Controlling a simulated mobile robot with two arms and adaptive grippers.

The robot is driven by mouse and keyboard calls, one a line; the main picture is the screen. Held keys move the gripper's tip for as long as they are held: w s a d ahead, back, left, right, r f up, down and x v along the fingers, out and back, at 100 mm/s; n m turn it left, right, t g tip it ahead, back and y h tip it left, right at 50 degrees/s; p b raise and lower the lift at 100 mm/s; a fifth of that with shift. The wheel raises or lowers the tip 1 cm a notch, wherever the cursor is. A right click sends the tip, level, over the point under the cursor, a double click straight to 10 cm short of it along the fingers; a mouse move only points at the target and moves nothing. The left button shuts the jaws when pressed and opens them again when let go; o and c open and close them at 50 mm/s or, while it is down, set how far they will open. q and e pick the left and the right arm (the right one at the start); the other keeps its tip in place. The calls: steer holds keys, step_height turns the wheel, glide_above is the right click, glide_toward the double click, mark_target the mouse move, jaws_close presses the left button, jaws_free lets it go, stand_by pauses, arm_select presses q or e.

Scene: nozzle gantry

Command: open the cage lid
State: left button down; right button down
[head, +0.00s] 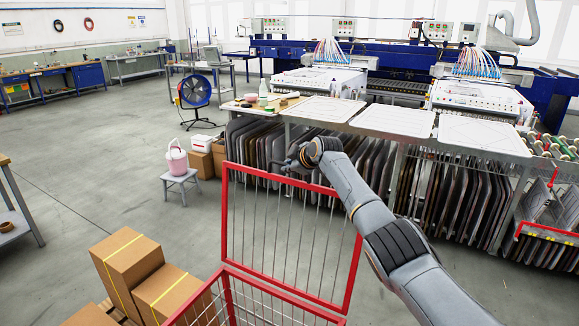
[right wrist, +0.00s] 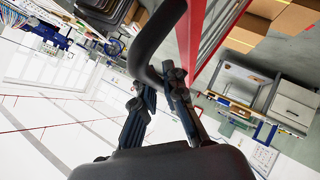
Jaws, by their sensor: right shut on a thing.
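The cage lid (head: 250,168) is a red frame with thin vertical bars. In the head view it stands up steeply from the cage (head: 285,290), whose red rim and wire mesh show at the bottom. My right gripper (head: 293,162) is at the lid's top edge, with my arm reaching in from the right. In the right wrist view my right gripper (right wrist: 158,88) is shut on a dark curved handle (right wrist: 147,55) beside a red frame edge (right wrist: 194,42). In the head view the handle is mostly hidden by the gripper. My left gripper is not in view.
Cardboard boxes (head: 127,262) stand left of the cage. A pink bucket (head: 175,158) sits on a small stool (head: 181,182). Behind the lid is a long table (head: 395,122) with many dark panels racked below. Open floor lies to the left.

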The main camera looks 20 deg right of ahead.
steer(key=c, duration=1.4)
jaws_free()
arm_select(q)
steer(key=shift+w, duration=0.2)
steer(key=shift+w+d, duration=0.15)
arm_select(e)
steer(key=v, duration=1.2)
